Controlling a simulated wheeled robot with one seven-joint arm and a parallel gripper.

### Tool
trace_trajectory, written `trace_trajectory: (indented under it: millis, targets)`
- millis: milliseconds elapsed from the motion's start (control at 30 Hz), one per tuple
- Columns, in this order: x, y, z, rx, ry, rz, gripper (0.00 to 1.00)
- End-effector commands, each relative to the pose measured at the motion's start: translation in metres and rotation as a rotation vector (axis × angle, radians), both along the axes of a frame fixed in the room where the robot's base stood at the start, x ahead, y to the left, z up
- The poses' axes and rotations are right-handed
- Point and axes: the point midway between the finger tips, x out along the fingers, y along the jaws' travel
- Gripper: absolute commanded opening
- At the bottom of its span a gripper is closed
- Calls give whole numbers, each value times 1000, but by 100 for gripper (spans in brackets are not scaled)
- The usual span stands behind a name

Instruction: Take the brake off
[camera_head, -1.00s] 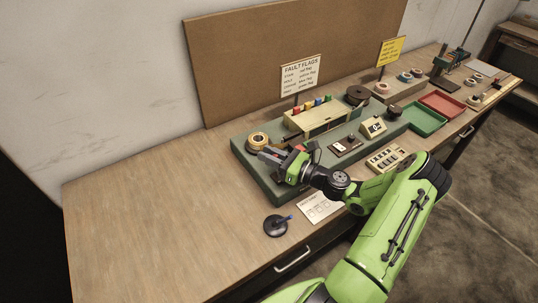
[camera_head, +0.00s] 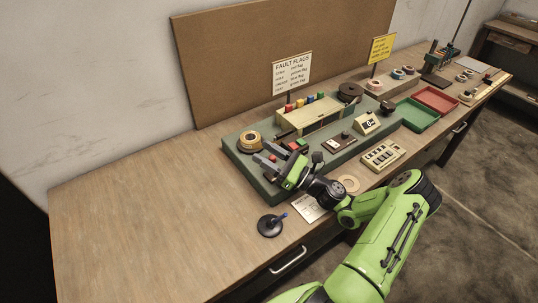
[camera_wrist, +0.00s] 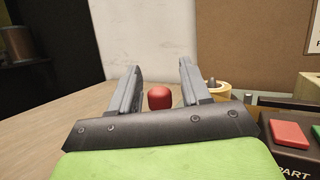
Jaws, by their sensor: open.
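My gripper (camera_head: 264,155) is open over the left end of the green machine base (camera_head: 246,166), near its tape reel (camera_head: 250,141). In the wrist view a rounded red knob (camera_wrist: 159,98) shows between the two open fingers, with a gap on each side. The fingers do not visibly touch it. Its lower part is hidden behind my gripper's dark front plate, so I cannot see what it is mounted on. No part is labelled as the brake. The tape reel also shows past the right finger in the wrist view (camera_wrist: 220,90).
A box with red and green buttons (camera_wrist: 290,133) is close on my gripper's right. A long cream box with coloured flags (camera_head: 308,114) stands behind. A black round stand (camera_head: 270,226) is on the table in front. The table's left side is clear.

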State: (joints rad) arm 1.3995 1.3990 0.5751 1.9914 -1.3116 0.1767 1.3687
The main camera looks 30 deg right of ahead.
Motion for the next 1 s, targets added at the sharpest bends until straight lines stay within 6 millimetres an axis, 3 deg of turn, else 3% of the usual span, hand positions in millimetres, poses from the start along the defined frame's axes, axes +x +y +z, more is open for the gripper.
trace_trajectory:
  millis: [167, 600, 767, 1000]
  targets:
    - [-17, -11, -7, 2, 3, -4, 47]
    - [-112, -66, -47, 0, 0, -5, 47]
    - [-127, -74, -52, 0, 0, -3, 47]
    - [-129, -74, -53, 0, 0, 0, 47]
